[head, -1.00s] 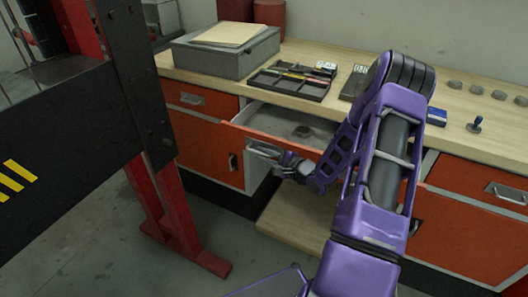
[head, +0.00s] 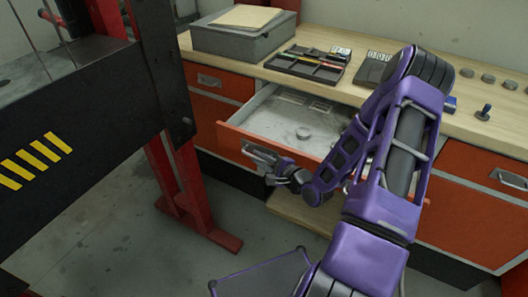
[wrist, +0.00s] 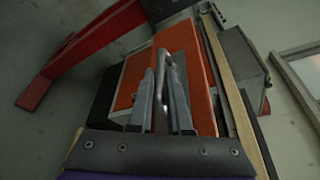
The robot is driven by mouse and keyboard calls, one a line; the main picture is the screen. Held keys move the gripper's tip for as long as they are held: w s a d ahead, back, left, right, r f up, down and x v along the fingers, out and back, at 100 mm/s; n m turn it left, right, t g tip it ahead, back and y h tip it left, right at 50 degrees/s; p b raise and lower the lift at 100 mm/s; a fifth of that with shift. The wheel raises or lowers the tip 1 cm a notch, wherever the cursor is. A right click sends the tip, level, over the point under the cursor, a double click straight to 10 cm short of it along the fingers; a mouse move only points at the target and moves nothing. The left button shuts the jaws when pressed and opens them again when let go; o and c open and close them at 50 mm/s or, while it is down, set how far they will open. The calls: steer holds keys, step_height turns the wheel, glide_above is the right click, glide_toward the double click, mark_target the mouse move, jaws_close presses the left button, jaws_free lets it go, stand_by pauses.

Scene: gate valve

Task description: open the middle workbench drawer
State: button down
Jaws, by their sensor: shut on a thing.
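The middle workbench drawer (head: 295,122) stands well out from the bench, with its grey inside showing and a small round grey object lying in it. Its orange front (head: 225,136) faces my gripper (head: 262,158). In the wrist view, my gripper (wrist: 161,98) is shut on the drawer's metal handle (wrist: 165,62), with a finger on each side of the bar. The orange front (wrist: 189,50) also shows behind the handle there. My purple arm hides the drawer's right part in the head view.
A red and black press frame (head: 185,180) stands close on the left. The wooden benchtop (head: 270,75) carries a grey box (head: 235,40), a tool tray (head: 305,66) and small parts. Open floor (head: 110,220) lies in front of the drawer.

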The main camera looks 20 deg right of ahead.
steer(key=shift+s+a+f, duration=0.15)
steer(key=shift+s+f, duration=0.05)
steer(key=shift+s, duration=0.1)
steer(key=c, duration=1.2)
jaws_free()
steer(key=shift+o, duration=0.2)
steer(key=shift+r, duration=0.1)
steer(key=p+v, duration=0.1)
steer(key=v, duration=1.6)
steer(key=shift+s, duration=0.15)
